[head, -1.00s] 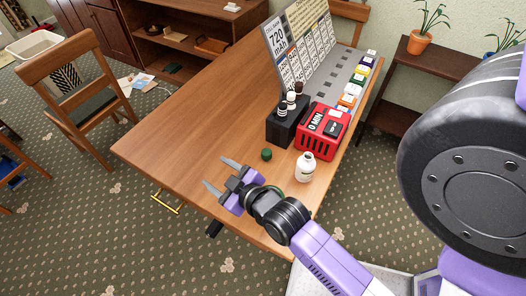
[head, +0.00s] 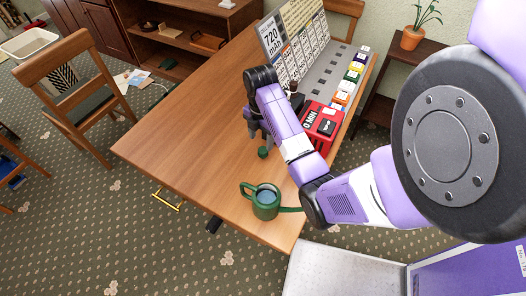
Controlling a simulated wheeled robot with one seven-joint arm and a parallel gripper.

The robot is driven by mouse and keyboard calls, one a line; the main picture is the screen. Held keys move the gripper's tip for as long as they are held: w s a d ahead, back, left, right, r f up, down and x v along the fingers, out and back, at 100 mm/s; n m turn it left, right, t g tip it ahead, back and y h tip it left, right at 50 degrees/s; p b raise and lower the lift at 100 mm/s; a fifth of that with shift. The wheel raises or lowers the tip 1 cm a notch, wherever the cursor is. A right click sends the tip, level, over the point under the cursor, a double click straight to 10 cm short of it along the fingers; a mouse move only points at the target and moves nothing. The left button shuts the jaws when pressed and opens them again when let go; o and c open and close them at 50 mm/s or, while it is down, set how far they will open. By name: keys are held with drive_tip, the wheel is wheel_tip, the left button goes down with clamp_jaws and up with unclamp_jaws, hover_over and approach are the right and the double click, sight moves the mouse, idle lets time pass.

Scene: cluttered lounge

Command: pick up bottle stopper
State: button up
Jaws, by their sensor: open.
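A small dark green rounded piece, which looks like the bottle stopper (head: 263,153), lies on the wooden table (head: 190,130) left of the red box. My gripper (head: 261,138) points down just above and behind it, with its fingers partly hidden by my own arm. The jaws are open, and I see nothing held between them. The stopper appears apart from the fingers, but the exact gap is hard to tell.
A red box (head: 322,127) and a large calendar-like board (head: 298,50) stand to the right and behind. My arm hides most of the black holder. The table's left side is clear.

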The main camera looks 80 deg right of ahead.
sight(263, 150)
drive_tip(key=f, duration=0.4)
drive_tip(key=f+p, duration=0.1)
drive_tip(key=f, duration=0.2)
drive_tip(key=shift+s+d+f, duration=0.1)
drive_tip(key=shift+s, duration=0.25)
clamp_jaws()
